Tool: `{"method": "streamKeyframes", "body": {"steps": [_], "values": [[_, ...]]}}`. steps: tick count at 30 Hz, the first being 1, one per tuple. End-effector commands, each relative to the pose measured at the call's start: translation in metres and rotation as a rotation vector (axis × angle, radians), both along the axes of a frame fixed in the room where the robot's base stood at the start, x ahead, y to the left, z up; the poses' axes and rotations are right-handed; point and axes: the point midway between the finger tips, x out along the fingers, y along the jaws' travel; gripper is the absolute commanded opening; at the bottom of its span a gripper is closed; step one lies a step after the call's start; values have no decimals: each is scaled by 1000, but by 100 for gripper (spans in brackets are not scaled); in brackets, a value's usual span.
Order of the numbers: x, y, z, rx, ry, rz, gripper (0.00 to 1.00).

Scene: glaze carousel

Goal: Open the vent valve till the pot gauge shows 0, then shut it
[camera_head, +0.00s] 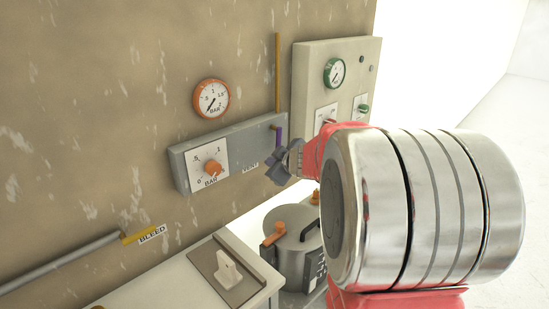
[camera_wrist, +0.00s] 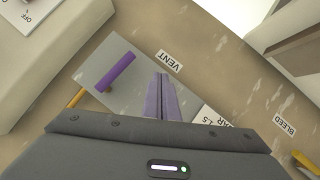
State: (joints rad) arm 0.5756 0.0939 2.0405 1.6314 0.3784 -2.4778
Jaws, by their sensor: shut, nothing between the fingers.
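The vent valve's purple handle (camera_head: 279,136) stands upright at the right end of a grey wall panel (camera_head: 235,143), by the VENT label (camera_head: 250,167). In the wrist view the purple handle (camera_wrist: 115,72) lies slanted, left of my fingers and apart from them. My gripper (camera_head: 284,168) is shut and empty, just below the handle in the head view; its fingers also show in the wrist view (camera_wrist: 163,98). An orange-rimmed BAR gauge (camera_head: 211,98) hangs above the panel, its needle toward lower left; the exact reading is too small to tell. The metal pot (camera_head: 290,262) stands below, partly hidden by my arm.
The panel carries an orange BAR knob (camera_head: 213,167). A control box (camera_head: 304,85) with a green gauge (camera_head: 335,72) is at right. A yellow BLEED lever (camera_head: 134,237) sits on a pipe at lower left. A white bench (camera_head: 178,285) with a switch is below.

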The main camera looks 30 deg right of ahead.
Motion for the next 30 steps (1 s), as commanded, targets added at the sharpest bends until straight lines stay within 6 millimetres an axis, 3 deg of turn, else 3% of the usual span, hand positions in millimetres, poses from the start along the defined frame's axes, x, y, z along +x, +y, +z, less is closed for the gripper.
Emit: {"method": "streamKeyframes", "body": {"steps": [15, 30], "values": [[-59, 24, 3, -1, -2, -1, 0], [-71, 29, 3, 0, -1, -1, 0]]}}
